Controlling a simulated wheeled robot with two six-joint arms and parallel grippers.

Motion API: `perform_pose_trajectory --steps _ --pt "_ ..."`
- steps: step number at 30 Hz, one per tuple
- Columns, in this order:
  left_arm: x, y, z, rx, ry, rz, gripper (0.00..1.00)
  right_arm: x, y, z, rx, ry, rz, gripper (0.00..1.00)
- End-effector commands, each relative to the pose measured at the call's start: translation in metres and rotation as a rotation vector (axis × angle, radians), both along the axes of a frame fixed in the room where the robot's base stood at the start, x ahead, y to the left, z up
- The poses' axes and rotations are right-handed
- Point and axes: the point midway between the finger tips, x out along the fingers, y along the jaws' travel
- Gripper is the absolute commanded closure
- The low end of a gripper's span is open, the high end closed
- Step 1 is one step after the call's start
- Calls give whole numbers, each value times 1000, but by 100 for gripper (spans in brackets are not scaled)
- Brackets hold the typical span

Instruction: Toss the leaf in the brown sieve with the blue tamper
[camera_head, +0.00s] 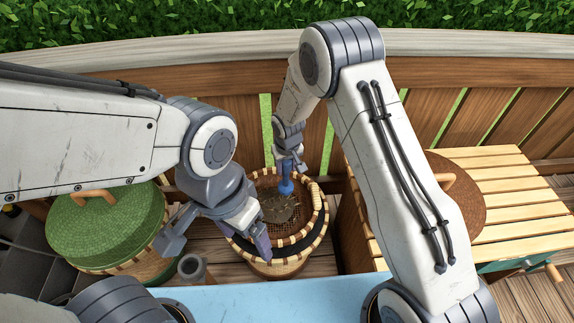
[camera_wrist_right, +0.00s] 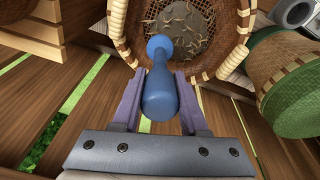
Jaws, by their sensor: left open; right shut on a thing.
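The brown sieve (camera_head: 318,232), a round woven basket with a light-wrapped rim, stands in the middle of the head view. Brown leaf (camera_head: 283,209) lies inside on its mesh; loose pieces also show in the right wrist view (camera_wrist_right: 180,45). My right gripper (camera_head: 290,163) is shut on the blue tamper (camera_head: 286,187) above the sieve. The tamper (camera_wrist_right: 159,95) points into the basket, its far end over the leaf; contact is unclear. My left gripper (camera_head: 217,243) is open at the sieve's left side, one finger overlapping the near-left rim in the picture.
A green-lidded round basket (camera_head: 110,220) stands left of the sieve. A small grey cylinder (camera_head: 192,268) stands in front, between them. A slatted wooden table (camera_head: 510,195) with a brown round lid (camera_head: 462,180) is on the right. A wooden bench back and hedge lie behind.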

Motion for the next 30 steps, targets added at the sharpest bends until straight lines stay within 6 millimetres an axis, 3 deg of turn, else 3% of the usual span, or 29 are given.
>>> perform_pose_trajectory --steps 5,25,30 --pt "0 0 -12 0 0 0 15 0 1 -12 0 -2 1 100" --pt "0 0 -88 0 0 0 15 0 -3 -106 0 -2 -3 100" --pt "0 0 -95 0 0 0 15 -6 22 -102 1 -6 1 100"
